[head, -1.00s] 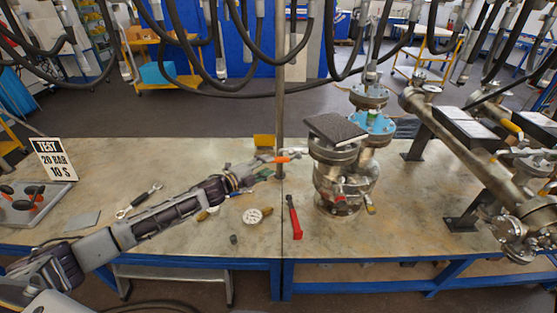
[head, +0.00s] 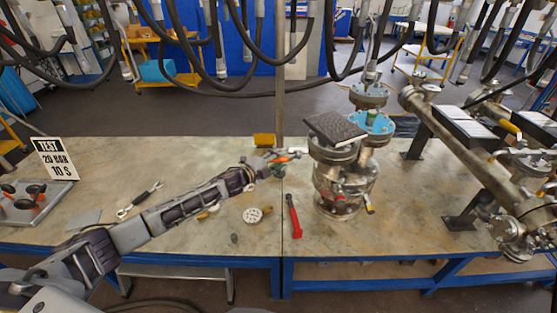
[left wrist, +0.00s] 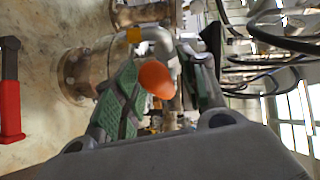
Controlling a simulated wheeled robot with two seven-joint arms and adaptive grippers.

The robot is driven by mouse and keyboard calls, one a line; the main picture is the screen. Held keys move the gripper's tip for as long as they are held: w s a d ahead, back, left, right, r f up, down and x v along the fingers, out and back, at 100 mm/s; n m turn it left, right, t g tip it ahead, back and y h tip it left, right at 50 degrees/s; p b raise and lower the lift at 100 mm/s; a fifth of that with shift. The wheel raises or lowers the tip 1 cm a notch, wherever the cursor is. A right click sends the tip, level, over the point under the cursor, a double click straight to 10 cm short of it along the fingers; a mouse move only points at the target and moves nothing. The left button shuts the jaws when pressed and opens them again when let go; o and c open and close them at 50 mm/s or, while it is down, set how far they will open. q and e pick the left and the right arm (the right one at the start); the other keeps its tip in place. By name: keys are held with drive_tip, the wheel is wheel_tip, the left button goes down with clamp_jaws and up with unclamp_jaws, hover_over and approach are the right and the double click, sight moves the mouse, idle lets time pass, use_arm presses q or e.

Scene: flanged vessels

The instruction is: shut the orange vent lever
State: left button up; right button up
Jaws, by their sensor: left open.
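The orange vent lever (head: 283,160) shows in the head view just left of the metal flanged vessel (head: 340,185). In the left wrist view its rounded orange end (left wrist: 155,78) lies between the green-padded fingers. My left gripper (head: 275,162) is open and at the lever, with one finger on each side of its end. I cannot tell whether a finger touches it. The gripper (left wrist: 160,92) hides part of the lever's stem. My right gripper is not in view.
A dark square plate (head: 336,127) lies on top of the vessel. A red-handled tool (head: 294,217) and a round gauge (head: 254,214) lie on the bench in front. A thin post (head: 280,118) stands behind the gripper. Large pipework (head: 470,150) fills the right side.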

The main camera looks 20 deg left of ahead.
use_arm(q)
drive_tip(key=shift+c, duration=0.3)
clamp_jaws()
idle(0.5)
